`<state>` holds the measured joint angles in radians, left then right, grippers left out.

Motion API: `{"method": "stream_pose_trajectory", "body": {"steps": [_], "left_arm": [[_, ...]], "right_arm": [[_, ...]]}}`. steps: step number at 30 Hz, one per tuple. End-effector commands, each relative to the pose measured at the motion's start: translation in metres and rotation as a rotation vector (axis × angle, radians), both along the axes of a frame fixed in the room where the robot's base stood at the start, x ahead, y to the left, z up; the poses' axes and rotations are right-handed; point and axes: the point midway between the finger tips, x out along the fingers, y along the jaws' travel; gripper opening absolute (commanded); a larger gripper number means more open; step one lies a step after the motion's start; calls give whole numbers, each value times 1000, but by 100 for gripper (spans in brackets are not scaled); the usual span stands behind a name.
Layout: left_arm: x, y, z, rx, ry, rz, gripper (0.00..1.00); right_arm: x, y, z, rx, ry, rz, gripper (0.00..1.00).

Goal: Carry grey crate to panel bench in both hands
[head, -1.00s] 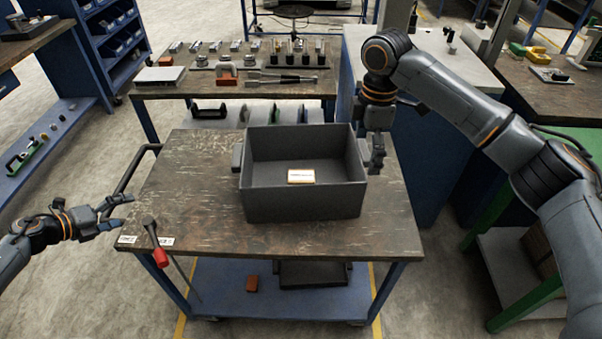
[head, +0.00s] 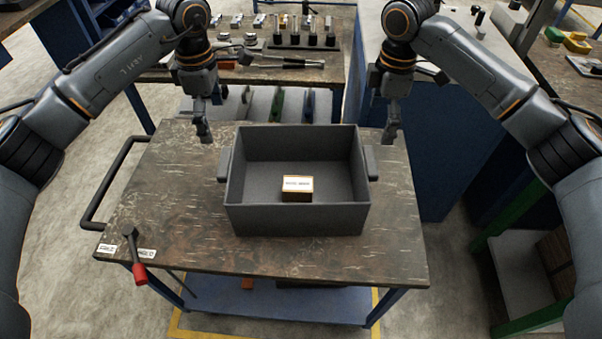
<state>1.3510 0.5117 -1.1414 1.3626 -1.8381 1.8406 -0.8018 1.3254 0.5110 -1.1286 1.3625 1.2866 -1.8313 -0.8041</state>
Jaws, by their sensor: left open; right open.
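The grey crate (head: 295,219) stands upright on the worn top of a wheeled cart. It has a grip block on its left side (head: 224,164) and one on its right side (head: 371,163). A small box with a white label (head: 297,187) lies inside it. My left gripper (head: 204,136) is open and points down, up and to the left of the crate's left handle, apart from it. My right gripper (head: 390,138) is open and points down, just above and right of the right handle, and looks apart from it. I cannot make out which bench is the panel bench.
The cart top (head: 170,215) is clear around the crate. A push bar (head: 110,185) is on its left, and a red-handled lever (head: 136,265) at its front left corner. Behind stands a bench with several tools (head: 290,72). A pale-topped blue cabinet (head: 440,130) is at the right.

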Motion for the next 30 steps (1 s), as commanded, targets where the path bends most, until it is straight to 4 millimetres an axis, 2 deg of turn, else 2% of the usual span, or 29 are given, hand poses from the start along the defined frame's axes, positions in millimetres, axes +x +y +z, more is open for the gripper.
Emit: {"method": "stream_pose_trajectory", "body": {"steps": [7, 11, 14, 24, 30], "left_arm": [[0, 0, -1, -3, 1, 2, 100], [0, 0, -9, -4, 3, 3, 100], [-1, 0, -22, -4, 4, 4, 100], [-1, 0, -88, -5, 5, 3, 100], [-1, 0, -120, -6, 3, 4, 100]], "right_arm": [[0, 0, 0, 0, 0, 1, 100], [0, 0, -8, 0, 1, 0, 100], [-1, 0, -21, -1, 4, 0, 100], [-1, 0, -87, -1, 2, 0, 100], [-1, 0, -119, -1, 2, 1, 100]]}}
